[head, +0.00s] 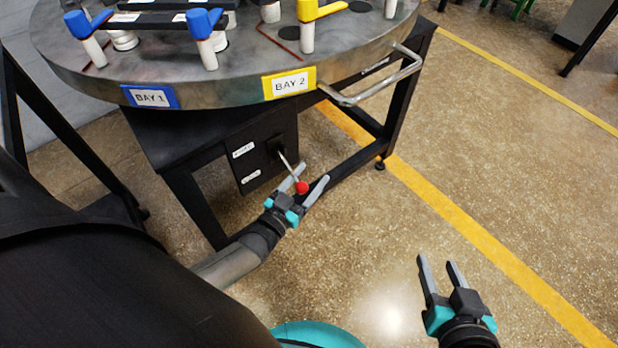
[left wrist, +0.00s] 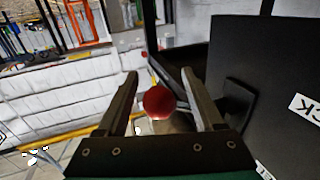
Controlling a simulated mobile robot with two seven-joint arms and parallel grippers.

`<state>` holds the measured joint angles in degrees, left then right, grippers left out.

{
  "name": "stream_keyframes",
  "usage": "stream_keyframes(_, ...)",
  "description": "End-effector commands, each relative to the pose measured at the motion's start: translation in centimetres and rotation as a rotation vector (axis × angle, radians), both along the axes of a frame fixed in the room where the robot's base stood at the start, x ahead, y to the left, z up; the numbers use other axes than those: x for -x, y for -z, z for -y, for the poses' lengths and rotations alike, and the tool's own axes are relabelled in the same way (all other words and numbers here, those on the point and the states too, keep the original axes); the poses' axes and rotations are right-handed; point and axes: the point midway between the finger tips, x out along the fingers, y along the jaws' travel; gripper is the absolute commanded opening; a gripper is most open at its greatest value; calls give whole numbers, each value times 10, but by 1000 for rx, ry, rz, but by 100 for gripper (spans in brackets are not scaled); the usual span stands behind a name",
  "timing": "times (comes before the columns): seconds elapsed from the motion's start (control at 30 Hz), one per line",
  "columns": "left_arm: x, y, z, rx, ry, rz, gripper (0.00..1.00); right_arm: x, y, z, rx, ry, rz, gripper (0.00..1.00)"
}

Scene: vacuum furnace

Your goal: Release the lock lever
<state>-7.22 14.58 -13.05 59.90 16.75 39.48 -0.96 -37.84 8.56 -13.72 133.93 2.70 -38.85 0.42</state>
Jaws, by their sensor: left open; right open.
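The lock lever (head: 289,168) is a thin metal rod with a red ball knob (head: 302,187). It sticks out from a black box (head: 264,150) under the round table. My left gripper (head: 306,186) is open, with its fingers on either side of the red knob. In the left wrist view the knob (left wrist: 159,102) sits between the two open fingers (left wrist: 160,88), and no firm contact is visible. My right gripper (head: 437,268) is open and empty above the floor at the lower right.
The round table (head: 215,88) carries blue and yellow fixtures and BAY 1 and BAY 2 labels. A metal handle (head: 385,85) juts from its right rim. Black table legs (head: 400,105) stand nearby.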

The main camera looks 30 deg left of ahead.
Motion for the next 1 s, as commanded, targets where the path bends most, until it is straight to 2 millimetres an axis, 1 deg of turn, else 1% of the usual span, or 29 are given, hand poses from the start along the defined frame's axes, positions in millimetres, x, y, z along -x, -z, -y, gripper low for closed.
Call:
stream_keyframes(0.3,-1,0,0,0,0,1,69,0,0,-1,-3,-1,4,50)
stream_keyframes(0.9,-1,-1,1,-1,1,2,2,0,0,-1,-2,-1,4,50)
stream_keyframes(0.93,-1,-1,1,-1,1,2,0,0,0,-1,-2,-1,4,50)
stream_keyframes(1.0,-1,-1,1,-1,2,3,0,0,0,-1,-2,-1,4,50)
